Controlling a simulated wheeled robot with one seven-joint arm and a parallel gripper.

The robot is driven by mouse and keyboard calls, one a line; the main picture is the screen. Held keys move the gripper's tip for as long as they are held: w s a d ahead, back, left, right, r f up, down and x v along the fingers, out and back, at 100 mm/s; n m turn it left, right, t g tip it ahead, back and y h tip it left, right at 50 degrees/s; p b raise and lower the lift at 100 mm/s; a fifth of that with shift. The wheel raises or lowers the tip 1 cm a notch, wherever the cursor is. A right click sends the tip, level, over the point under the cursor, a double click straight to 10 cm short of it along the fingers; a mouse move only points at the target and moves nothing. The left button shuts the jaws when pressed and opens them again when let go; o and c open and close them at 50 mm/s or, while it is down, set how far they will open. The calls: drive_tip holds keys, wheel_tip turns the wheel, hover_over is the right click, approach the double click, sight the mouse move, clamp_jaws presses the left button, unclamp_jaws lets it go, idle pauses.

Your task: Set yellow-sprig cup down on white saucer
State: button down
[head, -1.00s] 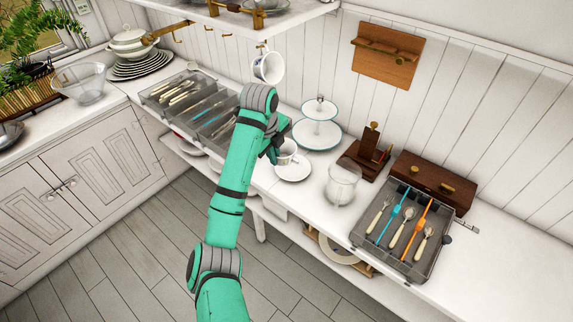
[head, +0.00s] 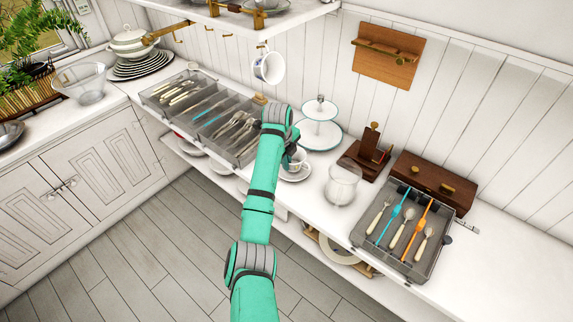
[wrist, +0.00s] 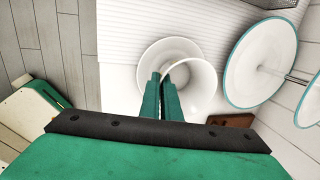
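The cup (head: 299,158) is white and upright at the saucer; its sprig pattern is too small to make out. In the wrist view the cup (wrist: 204,88) opens toward the camera. The white saucer (head: 293,178) is on the counter. In the wrist view the saucer (wrist: 145,67) shows behind the cup, which sits off its centre toward the lower right. My gripper (wrist: 162,78) has its two green fingers close together at the cup's left rim, with the wall between them. The arm partly hides cup and saucer in the head view. I cannot tell whether they touch.
A two-tier stand (head: 318,134) is close behind the saucer, and a glass jar (head: 342,185) stands to its right. A cutlery tray (head: 190,108) is on the left, another tray (head: 385,238) on the right. A patterned cup (head: 268,68) hangs above.

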drive_tip(key=shift+f, duration=0.3)
drive_tip(key=shift+f, duration=0.25)
drive_tip(key=c, duration=2)
unclamp_jaws()
drive_tip(key=shift+r, duration=0.1)
drive_tip(key=v, duration=1.2)
drive_tip(key=shift+r, duration=0.2)
